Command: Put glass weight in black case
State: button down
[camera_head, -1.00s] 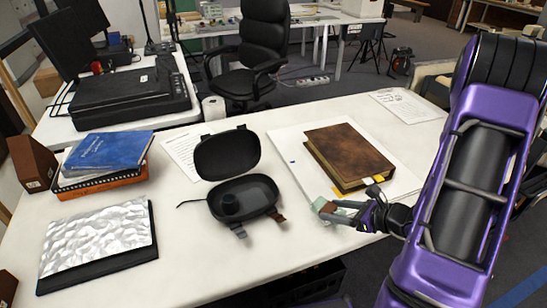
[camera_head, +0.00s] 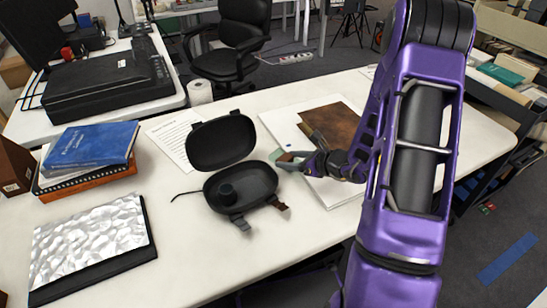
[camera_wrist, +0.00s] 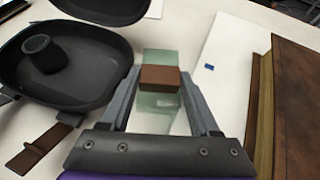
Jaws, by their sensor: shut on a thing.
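The black case (camera_head: 262,181) lies open on the white table, its lid (camera_head: 221,143) tilted back behind it. A dark round object (camera_head: 226,193) sits inside the case at its left. My gripper (camera_head: 289,160) is just right of the case. It is shut on the glass weight (camera_wrist: 160,108), a pale green clear block with a brown band around its middle. In the wrist view the weight sits between both fingers, and the open case (camera_wrist: 95,68) is to its left. The weight is small and partly hidden by the gripper in the head view.
A brown book (camera_head: 330,122) lies on a white board (camera_head: 272,119) behind and right of my gripper. Blue and orange books (camera_head: 90,148) and a silver textured panel (camera_head: 88,240) are at left. Two strap ends hang from the case front. The table front is clear.

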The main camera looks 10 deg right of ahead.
aim_at(273, 158)
jog(key=w+a, duration=0.2)
jog(key=w, duration=0.1)
jog(key=w+a, duration=0.1)
jog(key=w, duration=0.1)
jog(key=shift+w+a+f, duration=0.1)
jog(key=shift+w+a, duration=0.15)
jog(key=shift+a, duration=0.1)
jog(key=shift+f+b, duration=0.35)
jog(key=shift+f, duration=1.25)
jog(key=shift+f, duration=0.15)
jog(key=shift+c, duration=2)
grip_release()
